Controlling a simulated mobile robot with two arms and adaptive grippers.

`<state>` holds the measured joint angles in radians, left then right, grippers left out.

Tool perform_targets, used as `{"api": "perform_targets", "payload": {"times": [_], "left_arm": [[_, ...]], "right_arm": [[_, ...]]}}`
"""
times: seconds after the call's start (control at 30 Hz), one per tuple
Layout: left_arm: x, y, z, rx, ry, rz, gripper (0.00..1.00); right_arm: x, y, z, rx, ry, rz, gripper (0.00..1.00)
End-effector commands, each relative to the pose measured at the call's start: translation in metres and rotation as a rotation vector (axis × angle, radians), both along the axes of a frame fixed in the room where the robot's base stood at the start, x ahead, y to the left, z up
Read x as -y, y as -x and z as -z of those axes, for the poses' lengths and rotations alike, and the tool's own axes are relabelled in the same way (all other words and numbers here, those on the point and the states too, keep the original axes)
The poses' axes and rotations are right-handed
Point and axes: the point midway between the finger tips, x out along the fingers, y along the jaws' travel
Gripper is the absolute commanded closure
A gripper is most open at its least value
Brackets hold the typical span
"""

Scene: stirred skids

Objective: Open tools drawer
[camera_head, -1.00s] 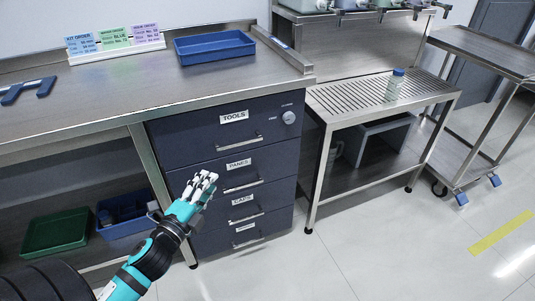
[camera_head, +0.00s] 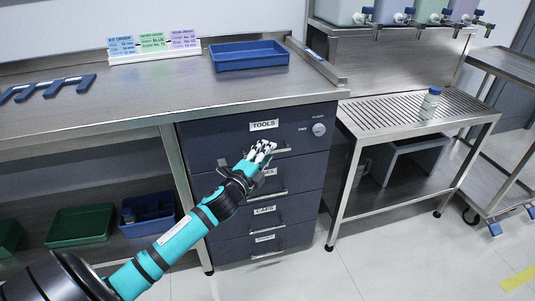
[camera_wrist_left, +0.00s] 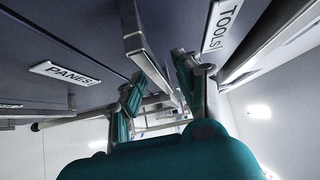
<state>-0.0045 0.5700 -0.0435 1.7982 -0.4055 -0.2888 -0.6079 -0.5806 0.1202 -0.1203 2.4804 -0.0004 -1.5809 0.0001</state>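The tools drawer (camera_head: 225,135) is the top dark blue drawer of the cabinet under the worktop, with a TOOLS label (camera_head: 264,125) and a knob (camera_head: 319,129) at its right. It looks closed. Its bar handle (camera_head: 283,151) is partly hidden by my left gripper (camera_head: 262,150). In the left wrist view, the handle (camera_wrist_left: 147,58) runs between the two fingers of my left gripper (camera_wrist_left: 158,92). The fingers are apart, with gaps beside the bar, so it looks open around the handle. The TOOLS label (camera_wrist_left: 222,24) also shows there. My right gripper is not in view.
Below are the PANES drawer (camera_head: 300,175), the CAPS drawer (camera_head: 300,207) and a bottom drawer. A blue tray (camera_head: 249,56) is on the worktop. A slatted steel table (camera_head: 390,116) with a bottle (camera_head: 429,103) stands at the right. The floor in front is clear.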

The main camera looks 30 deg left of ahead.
Motion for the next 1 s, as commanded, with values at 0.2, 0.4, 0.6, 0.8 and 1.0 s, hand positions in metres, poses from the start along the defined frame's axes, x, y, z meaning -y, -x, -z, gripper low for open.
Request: {"api": "perform_targets", "payload": {"times": [0.2,0.4,0.6,0.8,1.0], "left_arm": [[-0.0009,-0.0106,-0.0001,0.000,0.000,0.000,0.66],[-0.0008,-0.0106,-0.0001,-0.001,0.001,0.000,0.66],[-0.0007,-0.0104,-0.0001,0.000,0.001,0.000,0.90],[-0.0006,-0.0102,0.0004,-0.001,0.001,0.000,1.00],[-0.0005,-0.0101,0.0009,-0.002,0.000,0.000,1.00]], "right_arm": [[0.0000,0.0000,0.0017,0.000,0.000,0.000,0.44],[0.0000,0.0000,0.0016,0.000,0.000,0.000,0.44],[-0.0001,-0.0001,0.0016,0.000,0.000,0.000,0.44],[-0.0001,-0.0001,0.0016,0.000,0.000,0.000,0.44],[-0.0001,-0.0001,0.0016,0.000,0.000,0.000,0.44]]}}
